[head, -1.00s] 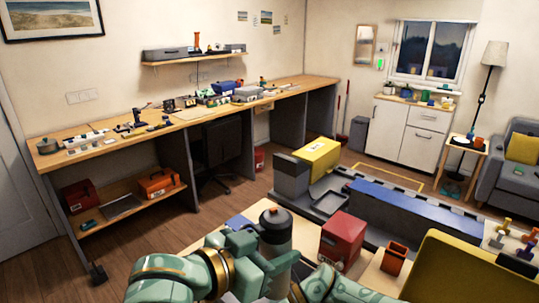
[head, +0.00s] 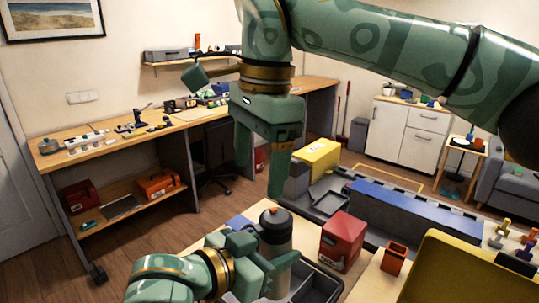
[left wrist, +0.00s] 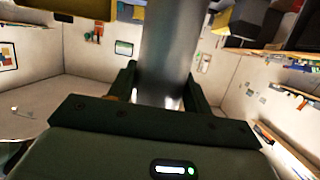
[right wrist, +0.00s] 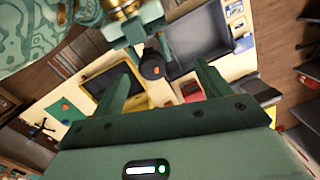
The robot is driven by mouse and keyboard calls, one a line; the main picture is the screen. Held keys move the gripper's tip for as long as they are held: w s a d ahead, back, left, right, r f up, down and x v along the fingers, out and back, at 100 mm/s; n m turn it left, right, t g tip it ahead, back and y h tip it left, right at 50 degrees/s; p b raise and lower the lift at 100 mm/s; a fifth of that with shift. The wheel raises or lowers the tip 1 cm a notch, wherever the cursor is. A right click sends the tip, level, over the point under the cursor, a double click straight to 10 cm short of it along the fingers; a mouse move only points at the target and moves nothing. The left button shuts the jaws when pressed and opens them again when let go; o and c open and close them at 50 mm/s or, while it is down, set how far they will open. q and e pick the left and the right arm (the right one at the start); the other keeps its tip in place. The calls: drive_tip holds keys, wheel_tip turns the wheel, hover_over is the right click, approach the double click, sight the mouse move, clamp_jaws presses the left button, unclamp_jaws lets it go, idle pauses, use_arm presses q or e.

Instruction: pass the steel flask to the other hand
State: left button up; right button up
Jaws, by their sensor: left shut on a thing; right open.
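The steel flask (head: 275,240) is a grey cylinder with a dark cap and an orange top, held upright above the near table. My left gripper (head: 272,268) is shut on its lower body. The flask's grey body also shows between the jaws in the left wrist view (left wrist: 170,50). My right gripper (head: 260,185) is open and empty, pointing down above the flask, apart from it. In the right wrist view the flask's cap (right wrist: 152,66) shows beyond and between the open fingers (right wrist: 160,85).
A red box (head: 341,240) and an orange open holder (head: 394,259) stand right of the flask. A grey tray (head: 318,284) lies below. A yellow panel (head: 450,270) rises at the lower right. A long workbench (head: 110,135) runs along the left wall.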

sight(270, 210)
use_arm(q)
drive_tip(key=shift+w, duration=0.1)
use_arm(e)
drive_tip(key=shift+w+d+r+h, duration=0.15)
drive_tip(key=shift+d+r+h, duration=0.1)
drive_tip(key=shift+d+h, duration=0.35)
drive_tip(key=shift+d+f, duration=0.1)
drive_tip(key=shift+d, duration=0.2)
wheel_tip(270, 210, down, 12)
drive_tip(key=shift+r, duration=0.2)
use_arm(q)
drive_tip(key=shift+d, duration=0.1)
use_arm(e)
drive_tip(key=c, duration=1.4)
use_arm(q)
drive_tip(key=o, duration=1.3)
use_arm(e)
drive_tip(key=shift+o, duration=0.2)
drive_tip(key=shift+r, duration=0.1)
use_arm(q)
drive_tip(key=shift+o, duration=0.2)
